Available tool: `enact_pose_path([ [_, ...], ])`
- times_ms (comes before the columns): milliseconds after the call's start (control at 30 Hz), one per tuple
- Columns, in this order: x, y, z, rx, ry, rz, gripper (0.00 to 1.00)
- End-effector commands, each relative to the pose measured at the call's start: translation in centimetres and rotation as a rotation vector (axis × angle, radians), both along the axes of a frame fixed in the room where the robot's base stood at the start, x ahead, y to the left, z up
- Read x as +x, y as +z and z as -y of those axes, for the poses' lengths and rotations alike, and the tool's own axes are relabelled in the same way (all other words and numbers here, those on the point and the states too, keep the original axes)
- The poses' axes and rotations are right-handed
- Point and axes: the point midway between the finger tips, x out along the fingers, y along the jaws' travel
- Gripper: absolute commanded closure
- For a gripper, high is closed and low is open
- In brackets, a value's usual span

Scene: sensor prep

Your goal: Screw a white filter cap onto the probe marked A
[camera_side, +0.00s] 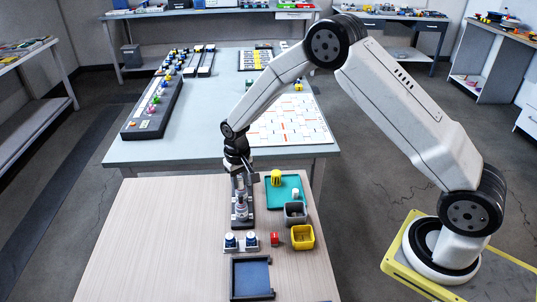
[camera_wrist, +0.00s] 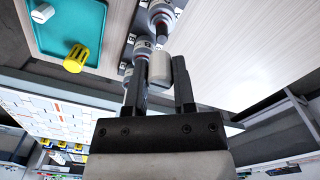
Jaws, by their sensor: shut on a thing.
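My gripper (camera_side: 240,182) is above the back of the dark probe rack (camera_side: 243,228), pointing down. In the wrist view my gripper (camera_wrist: 160,76) is shut on a white filter cap (camera_wrist: 161,68) held between its fingers. Probes with pale bodies stand in the rack, one (camera_side: 241,212) showing in the side view. In the wrist view a probe (camera_wrist: 160,14) shows beyond the cap, with another partly hidden behind the left finger. Another white cap (camera_side: 296,193) lies on the teal tray (camera_side: 286,202).
A yellow ribbed cap (camera_side: 277,178) is also on the teal tray. A grey bin (camera_side: 295,212), a yellow bin (camera_side: 302,237) and a red piece (camera_side: 275,239) stand right of the rack. The left tabletop is clear.

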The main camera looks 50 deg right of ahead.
Motion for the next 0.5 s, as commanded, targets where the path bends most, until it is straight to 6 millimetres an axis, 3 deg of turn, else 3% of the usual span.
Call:
enact_pose_path([
  [500, 0.00, -0.73, -0.24, 0.000, 0.001, -0.001, 1.00],
])
